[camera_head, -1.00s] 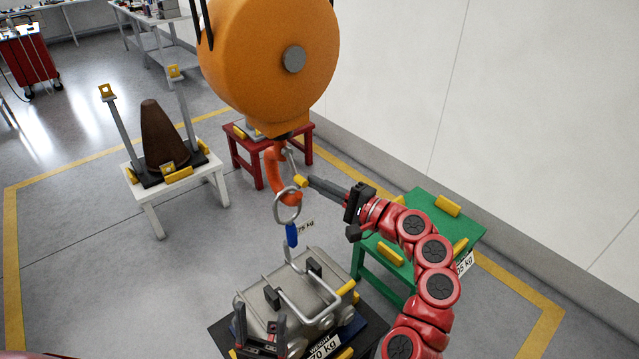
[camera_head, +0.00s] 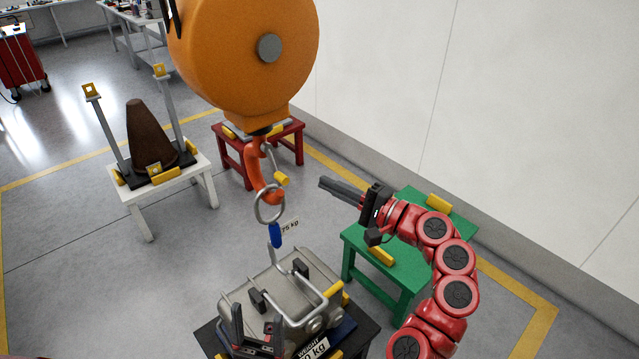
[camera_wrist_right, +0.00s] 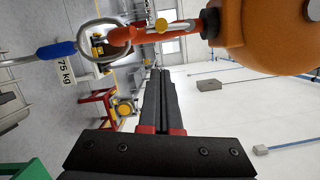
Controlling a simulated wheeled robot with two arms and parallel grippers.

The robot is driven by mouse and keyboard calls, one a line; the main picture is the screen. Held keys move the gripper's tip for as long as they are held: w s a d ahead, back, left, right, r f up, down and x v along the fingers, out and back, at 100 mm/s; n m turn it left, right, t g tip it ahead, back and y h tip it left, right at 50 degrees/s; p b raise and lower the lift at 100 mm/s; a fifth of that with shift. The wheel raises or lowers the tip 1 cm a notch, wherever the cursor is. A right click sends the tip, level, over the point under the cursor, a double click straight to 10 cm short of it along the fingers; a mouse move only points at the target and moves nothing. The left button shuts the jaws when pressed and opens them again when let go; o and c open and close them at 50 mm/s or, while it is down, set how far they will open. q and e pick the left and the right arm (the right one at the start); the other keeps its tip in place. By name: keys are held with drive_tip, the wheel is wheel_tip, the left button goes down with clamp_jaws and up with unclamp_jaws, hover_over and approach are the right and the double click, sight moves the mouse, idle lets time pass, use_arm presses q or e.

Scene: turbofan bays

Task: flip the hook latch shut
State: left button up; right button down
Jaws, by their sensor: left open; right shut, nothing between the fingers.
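The orange hook (camera_head: 256,178) hangs under the big orange hoist body (camera_head: 245,60). Its grey latch (camera_head: 271,157) with a yellow tip (camera_head: 282,178) slants down at the hook's right side; I cannot tell whether it meets the hook's nose. A metal ring (camera_head: 269,204) hangs in the hook. My right gripper (camera_head: 322,184) is shut, empty and apart from the latch, to its right. In the right wrist view, its closed fingers (camera_wrist_right: 160,75) lie below the hook (camera_wrist_right: 128,36) and yellow tip (camera_wrist_right: 161,25). My left gripper (camera_head: 257,320) is open at the grey weight (camera_head: 265,293).
A blue sleeve (camera_head: 275,236) links the ring to the weight's handle. A green stand (camera_head: 420,262) is under my right arm, a red stand (camera_head: 232,155) behind the hook. A white stand (camera_head: 205,165) carries a brown cone (camera_head: 148,135). The wall (camera_head: 480,120) bounds the right.

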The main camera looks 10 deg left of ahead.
drive_tip(key=v, duration=0.2)
drive_tip(key=b+v, duration=0.1)
drive_tip(key=v, duration=0.2)
drive_tip(key=shift+w+d, duration=0.15)
drive_tip(key=shift+d, duration=0.15)
drive_tip(key=shift+w+d+f, duration=0.1)
